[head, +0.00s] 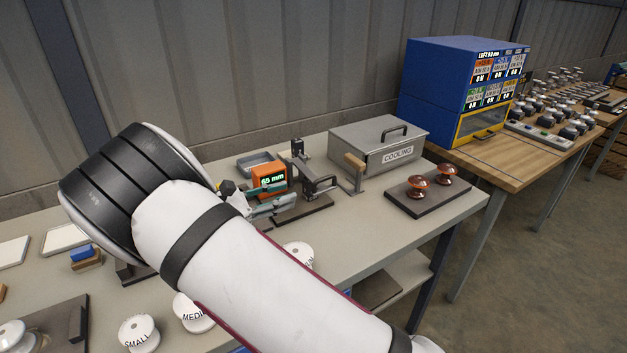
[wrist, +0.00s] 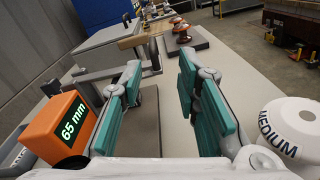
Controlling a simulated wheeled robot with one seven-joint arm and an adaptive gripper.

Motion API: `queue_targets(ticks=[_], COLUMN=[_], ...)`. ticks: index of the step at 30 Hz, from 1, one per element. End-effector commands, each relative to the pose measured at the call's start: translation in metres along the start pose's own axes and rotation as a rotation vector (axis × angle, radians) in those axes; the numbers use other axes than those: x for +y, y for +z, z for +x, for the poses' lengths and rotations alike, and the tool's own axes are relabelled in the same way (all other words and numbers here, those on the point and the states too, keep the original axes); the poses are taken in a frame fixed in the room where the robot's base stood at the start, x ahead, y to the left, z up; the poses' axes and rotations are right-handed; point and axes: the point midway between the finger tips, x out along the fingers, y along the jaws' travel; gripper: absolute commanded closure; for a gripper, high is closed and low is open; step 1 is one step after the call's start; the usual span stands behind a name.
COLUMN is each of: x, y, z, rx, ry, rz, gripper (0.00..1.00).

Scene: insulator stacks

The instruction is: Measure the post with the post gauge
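An orange box with a "65 mm" display (head: 268,178), which I take to be the post gauge, stands on the grey bench beside a dark metal fixture (head: 318,187). In the wrist view the orange box (wrist: 62,128) is just left of my gripper's left finger. My gripper (wrist: 160,85) has its teal-padded fingers apart, with only bench and dark base between them. In the head view it (head: 268,205) is low in front of the orange box, partly hidden by my arm. I cannot tell which piece is the post; no post is visible between the fingers.
A white "MEDIUM" cap (wrist: 290,125) stands close right of my gripper. A "SMALL" cap (head: 139,334) is at the front left. A grey "COOLING" box (head: 378,146) stands behind. Two brown insulators (head: 418,184) sit on a dark board at right.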

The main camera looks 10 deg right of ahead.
Motion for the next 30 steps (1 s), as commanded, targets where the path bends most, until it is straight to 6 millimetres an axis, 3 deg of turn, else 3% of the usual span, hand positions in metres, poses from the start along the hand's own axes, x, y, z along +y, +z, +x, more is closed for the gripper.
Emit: queue_targets(ticks=[4, 8, 24, 30], x=[0.005, 0.005, 0.007, 0.008], y=[-0.009, -0.007, -0.004, -0.004], z=[-0.005, 0.006, 0.105, 0.126], rx=[-0.03, -0.033, -0.031, -0.029], ry=[0.034, 0.033, 0.03, 0.032], rz=[-0.016, -0.017, -0.017, -0.016], gripper=[0.7, 0.7, 0.7, 0.7])
